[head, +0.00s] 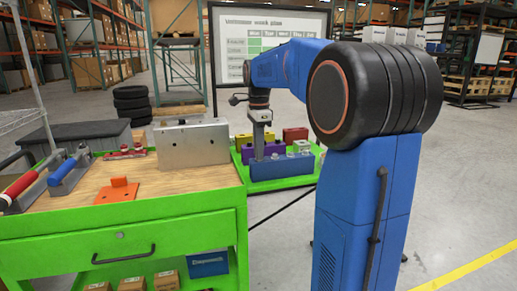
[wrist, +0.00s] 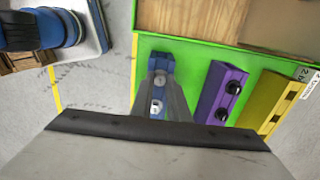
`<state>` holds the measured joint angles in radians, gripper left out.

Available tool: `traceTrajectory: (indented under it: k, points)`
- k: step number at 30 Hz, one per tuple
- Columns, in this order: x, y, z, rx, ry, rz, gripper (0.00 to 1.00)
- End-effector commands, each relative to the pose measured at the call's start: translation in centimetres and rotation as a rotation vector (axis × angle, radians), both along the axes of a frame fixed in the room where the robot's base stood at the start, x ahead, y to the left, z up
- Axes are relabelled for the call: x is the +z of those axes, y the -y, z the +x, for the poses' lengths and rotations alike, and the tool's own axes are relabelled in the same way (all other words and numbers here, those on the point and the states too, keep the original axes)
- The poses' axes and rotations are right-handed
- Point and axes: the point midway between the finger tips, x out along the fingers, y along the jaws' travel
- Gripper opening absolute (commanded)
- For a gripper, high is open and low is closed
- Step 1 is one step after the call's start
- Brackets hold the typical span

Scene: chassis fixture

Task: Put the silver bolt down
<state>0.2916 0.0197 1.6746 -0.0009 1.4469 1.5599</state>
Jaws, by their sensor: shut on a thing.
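My gripper (head: 259,153) points straight down over the left end of a blue block (head: 283,168) on a green tray. In the wrist view the grey fingers (wrist: 160,100) are shut, with a small silver piece, which looks like the silver bolt (wrist: 156,107), between them. The fingers hide most of it, and I cannot tell whether it touches the block. Another silver bolt head (wrist: 160,78) shows on the blue block (wrist: 160,62), just beyond the fingers.
A purple block (wrist: 222,92) with dark holes and a yellow block (wrist: 268,104) stand beside the blue one on the green tray (wrist: 190,47). A red block (head: 295,134) is farther back. A green workbench (head: 120,240) carrying a silver box (head: 192,145) stands left.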

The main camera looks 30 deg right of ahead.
Motion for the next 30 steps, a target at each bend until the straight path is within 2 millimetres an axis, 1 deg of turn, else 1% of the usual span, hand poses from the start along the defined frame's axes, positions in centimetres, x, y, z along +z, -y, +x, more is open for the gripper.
traceTrajectory:
  k: [4,5,6,7,16,20,23,30]
  points:
    - [-0.1,0.0,0.0,0.0,0.0,0.0,0.0]
    - [-0.1,0.0,0.0,0.0,0.0,0.0,0.22]
    - [-0.1,0.0,0.0,0.0,0.0,0.0,0.32]
    - [-0.1,0.0,0.0,0.0,0.0,0.0,0.34]
    - [0.0,0.0,0.0,0.0,0.0,0.0,0.34]
    - [0.9,0.0,0.0,0.0,0.001,0.0,0.34]
    - [2.3,0.0,0.1,0.0,0.002,-0.001,0.34]
    - [7.0,0.0,0.1,0.0,0.002,-0.001,0.34]
